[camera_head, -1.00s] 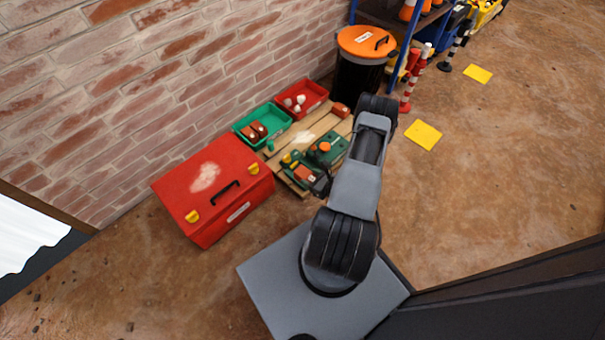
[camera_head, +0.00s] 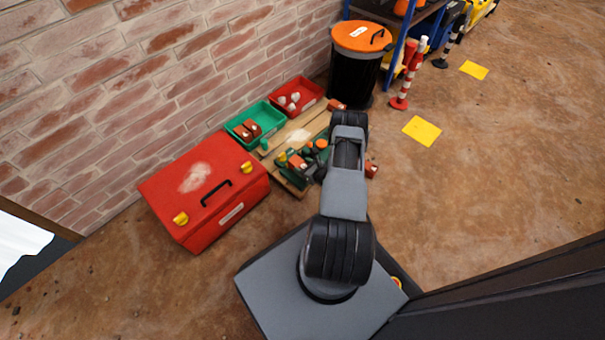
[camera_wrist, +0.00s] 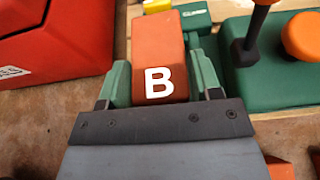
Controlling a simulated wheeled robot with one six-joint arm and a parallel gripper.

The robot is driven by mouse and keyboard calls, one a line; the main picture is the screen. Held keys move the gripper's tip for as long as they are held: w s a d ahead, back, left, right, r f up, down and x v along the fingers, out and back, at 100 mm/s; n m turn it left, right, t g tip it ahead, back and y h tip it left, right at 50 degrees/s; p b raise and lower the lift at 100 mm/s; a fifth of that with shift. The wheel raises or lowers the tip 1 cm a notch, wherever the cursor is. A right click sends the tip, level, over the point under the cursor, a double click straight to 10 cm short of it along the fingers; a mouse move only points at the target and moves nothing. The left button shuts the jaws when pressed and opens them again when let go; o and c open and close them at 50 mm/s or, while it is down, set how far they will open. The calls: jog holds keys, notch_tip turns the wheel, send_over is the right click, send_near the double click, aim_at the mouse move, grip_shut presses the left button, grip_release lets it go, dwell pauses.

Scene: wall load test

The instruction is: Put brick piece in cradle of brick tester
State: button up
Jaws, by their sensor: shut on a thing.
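The brick piece (camera_wrist: 161,55) is an orange-red block with a white letter B on its near face. My gripper (camera_wrist: 161,82) is shut on it, with a green finger on each side. In the head view the brick piece (camera_head: 297,162) is a small orange spot. The green brick tester (camera_wrist: 270,85) with an orange knob (camera_wrist: 303,36) and a black lever is beyond and right of the brick in the wrist view. The tester also shows in the head view (camera_head: 312,155), partly hidden by my arm. I cannot make out the cradle clearly or whether the brick touches it.
The tester stands on a wooden pallet (camera_head: 283,150). A red toolbox (camera_head: 205,190) is to the left. Green (camera_head: 262,115) and red (camera_head: 308,93) bins and a black orange-lidded barrel (camera_head: 356,70) stand along the wall. A loose brick (camera_head: 371,170) shows right of my arm.

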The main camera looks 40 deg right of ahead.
jog(key=shift+w+d+f+b, duration=0.15)
jog(key=shift+w+f+b, duration=0.2)
jog(key=shift+f, duration=0.15)
jog(key=shift+w+d+f+b, duration=0.15)
jog(key=shift+f+b, duration=0.6)
jog(key=shift+f, duration=0.8)
jog(key=shift+f, duration=0.2)
jog(key=o, duration=1.2)
jog(key=shift+o, duration=0.2)
